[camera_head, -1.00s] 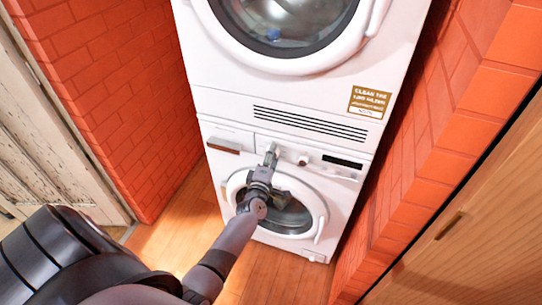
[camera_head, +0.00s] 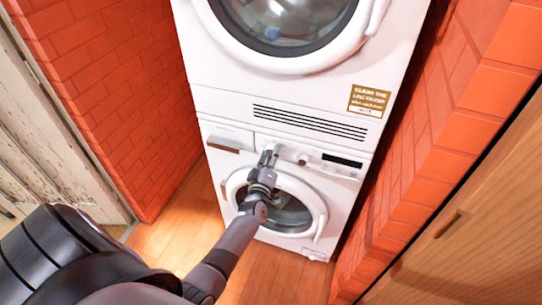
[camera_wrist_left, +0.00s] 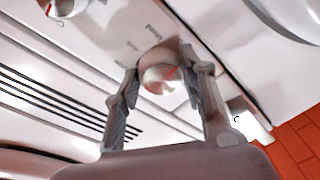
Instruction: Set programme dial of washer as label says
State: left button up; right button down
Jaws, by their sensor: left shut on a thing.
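The washer (camera_head: 340,200) is the lower white machine, with its round door facing me. My left gripper (camera_head: 268,155) reaches its control panel and covers the left knob there. In the left wrist view the round white dial (camera_wrist_left: 160,78) sits between the fingers of my left gripper (camera_wrist_left: 160,90), which is shut on it. The dial has a reddish mark on its face, and small panel markings near it are too blurred to read. A second knob (camera_head: 302,160) is to the right, beside a dark display (camera_head: 342,161). My right gripper is not in view.
A dryer (camera_head: 220,70) is stacked above, with a gold label (camera_head: 368,100) about cleaning the lint filter. Brick walls (camera_head: 100,80) stand close on both sides. Wooden floor (camera_head: 165,235) is clear in front, and a wooden door (camera_head: 480,220) is at right.

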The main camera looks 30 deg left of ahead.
pick_arm(q)
jog(key=o, duration=1.2)
jog(key=v, duration=1.2)
